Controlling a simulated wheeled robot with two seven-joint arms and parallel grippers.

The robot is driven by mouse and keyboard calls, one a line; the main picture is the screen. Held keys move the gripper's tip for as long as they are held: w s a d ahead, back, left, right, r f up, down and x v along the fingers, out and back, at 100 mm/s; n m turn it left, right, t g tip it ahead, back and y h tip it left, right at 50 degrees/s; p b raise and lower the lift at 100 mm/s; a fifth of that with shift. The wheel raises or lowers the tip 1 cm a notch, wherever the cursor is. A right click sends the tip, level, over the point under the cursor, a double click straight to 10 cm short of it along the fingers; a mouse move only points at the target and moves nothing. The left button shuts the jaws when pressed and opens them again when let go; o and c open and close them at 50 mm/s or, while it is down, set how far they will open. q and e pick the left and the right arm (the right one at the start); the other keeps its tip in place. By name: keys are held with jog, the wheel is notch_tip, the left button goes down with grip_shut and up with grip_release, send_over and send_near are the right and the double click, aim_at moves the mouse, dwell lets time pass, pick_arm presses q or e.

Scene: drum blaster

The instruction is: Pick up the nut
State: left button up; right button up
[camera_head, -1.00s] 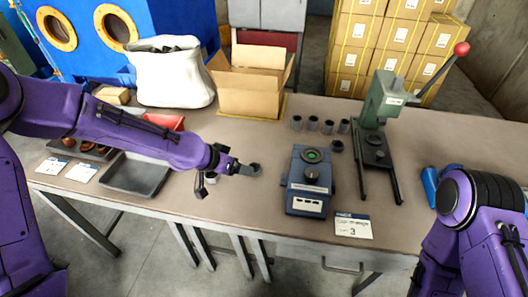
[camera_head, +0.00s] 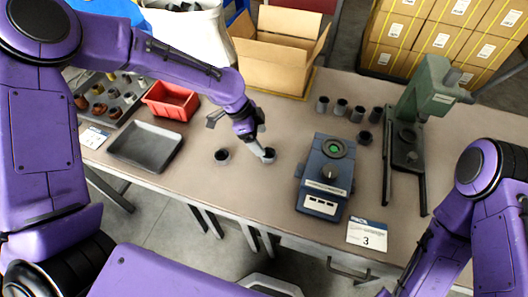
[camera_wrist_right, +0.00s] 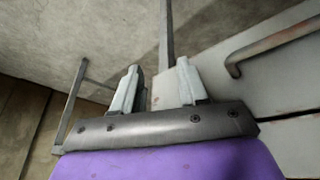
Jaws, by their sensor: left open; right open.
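One piece (camera_head: 221,156) stands alone to the left. The other piece (camera_head: 271,155) is at the fingertips of my left gripper (camera_head: 262,154), which reaches down to the table. My left gripper is open, and its fingers partly cover that piece. My right gripper (camera_wrist_right: 158,92) shows in the right wrist view with its two pale fingers apart and nothing between them.
A blue device (camera_head: 325,178) with a green-topped dial stands right of my left gripper. Behind it are several dark cylinders and a green press (camera_head: 425,95). A grey tray (camera_head: 146,147), a red bin (camera_head: 170,101) and a parts tray lie left. A cardboard box (camera_head: 272,62) is behind.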

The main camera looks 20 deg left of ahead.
aim_at(267, 150)
pick_arm(q)
jog(key=x, duration=0.4)
jog(key=p+x, duration=0.1)
jog(key=x, duration=0.1)
jog(key=shift+s, duration=0.3)
jog(key=shift+w+d+f, duration=0.2)
jog(key=shift+w+f, duration=0.05)
jog(key=shift+s+a, duration=0.15)
jog(key=c, duration=1.3)
